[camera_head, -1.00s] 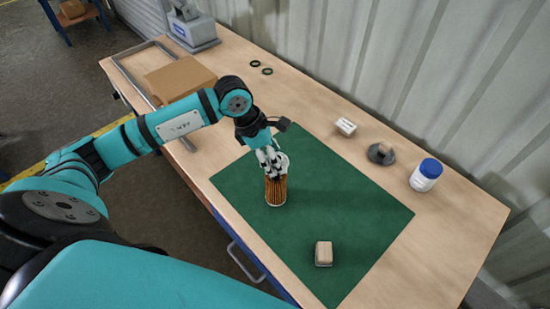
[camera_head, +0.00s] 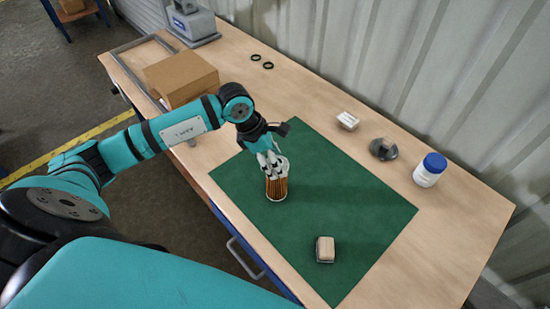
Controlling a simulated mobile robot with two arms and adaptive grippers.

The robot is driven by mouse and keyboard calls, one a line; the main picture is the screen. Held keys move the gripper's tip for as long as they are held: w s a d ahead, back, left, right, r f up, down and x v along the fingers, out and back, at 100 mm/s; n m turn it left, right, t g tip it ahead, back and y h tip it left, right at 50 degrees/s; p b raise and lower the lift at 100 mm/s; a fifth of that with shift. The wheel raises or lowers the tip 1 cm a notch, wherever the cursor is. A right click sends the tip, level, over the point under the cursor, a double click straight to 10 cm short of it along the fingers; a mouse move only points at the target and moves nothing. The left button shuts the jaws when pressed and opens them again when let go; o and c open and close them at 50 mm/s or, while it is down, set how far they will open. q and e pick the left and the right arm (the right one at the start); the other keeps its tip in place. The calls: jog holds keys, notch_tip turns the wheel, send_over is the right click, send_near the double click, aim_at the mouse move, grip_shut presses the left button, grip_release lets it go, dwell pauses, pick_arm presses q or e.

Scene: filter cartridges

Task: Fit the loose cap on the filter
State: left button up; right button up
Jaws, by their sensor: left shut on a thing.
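The filter (camera_head: 277,188) is an upright cylinder with orange-brown pleats and a pale lower rim. It stands on the green mat (camera_head: 345,205). A pale round cap (camera_head: 283,163) shows at its top end, partly hidden by fingers. My left gripper (camera_head: 271,167) is over the upper left of the filter, pointing down, with its fingers shut on the cap. The fingers hide the joint, so I cannot tell whether the cap sits fully on the filter. My right gripper is not in view.
A tan-topped block (camera_head: 325,249) lies on the mat. Behind the mat are a small white block (camera_head: 347,121), a dark round item (camera_head: 383,149) and a blue-lidded white bottle (camera_head: 429,170). A cardboard box (camera_head: 180,76) and two dark rings (camera_head: 262,61) are further back.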

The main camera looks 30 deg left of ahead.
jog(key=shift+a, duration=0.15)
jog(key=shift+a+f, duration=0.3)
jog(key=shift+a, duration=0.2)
pick_arm(q)
jog(key=shift+b, duration=0.3)
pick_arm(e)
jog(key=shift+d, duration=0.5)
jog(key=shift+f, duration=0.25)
pick_arm(q)
jog(key=shift+f+b, duration=0.15)
jog(key=shift+b, duration=0.25)
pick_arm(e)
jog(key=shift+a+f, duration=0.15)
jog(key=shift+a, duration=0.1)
pick_arm(q)
jog(key=shift+f+b, duration=0.55)
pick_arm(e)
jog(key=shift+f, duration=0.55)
